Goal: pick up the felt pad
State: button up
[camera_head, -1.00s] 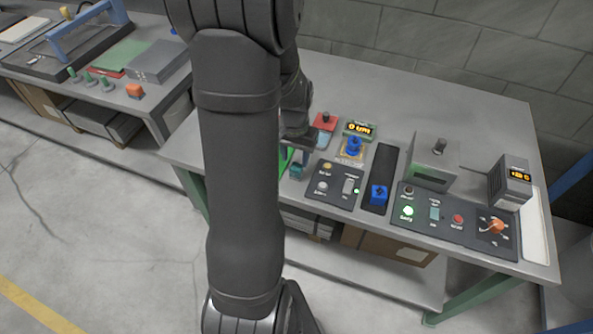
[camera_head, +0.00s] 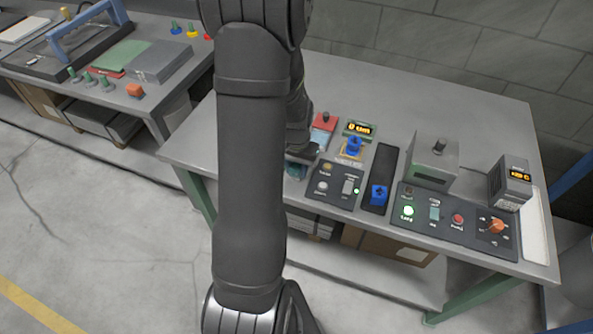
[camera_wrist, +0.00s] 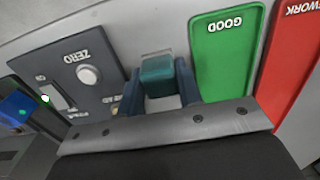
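The felt pad is a small teal block (camera_wrist: 157,70) in the wrist view. It lies between the two dark teal fingers of my gripper (camera_wrist: 159,78), which reach down on either side of it. The fingers look open around the pad; any contact is hard to judge at this angle. In the head view my gripper (camera_head: 301,157) is low over the bench's near left part, and my arm hides much of the spot. A bit of teal (camera_head: 296,172) shows just below it.
In the wrist view a green GOOD tray (camera_wrist: 226,55) and a red REWORK tray (camera_wrist: 292,60) lie right of the pad. A dark ZERO button panel (camera_wrist: 75,75) is close on the left. More panels and a grey box (camera_head: 432,160) stand farther right.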

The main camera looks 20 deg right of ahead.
aim_at(299, 167)
dwell(0.3)
jog(key=shift+r, duration=0.55)
jog(key=r, duration=0.3)
jog(key=shift+s+d+r, duration=0.2)
jog(key=shift+s+r, duration=0.05)
jog(key=s+d+r, duration=0.1)
jog(key=s+r, duration=0.1)
jog(key=s, duration=0.1)
jog(key=s+d+r, duration=0.2)
jog(key=s, duration=0.1)
jog(key=s+d+r, duration=0.1)
jog(key=s+r, duration=0.1)
jog(key=s, duration=0.2)
jog(key=shift+d+r, duration=0.2)
jog(key=shift+d, duration=0.2)
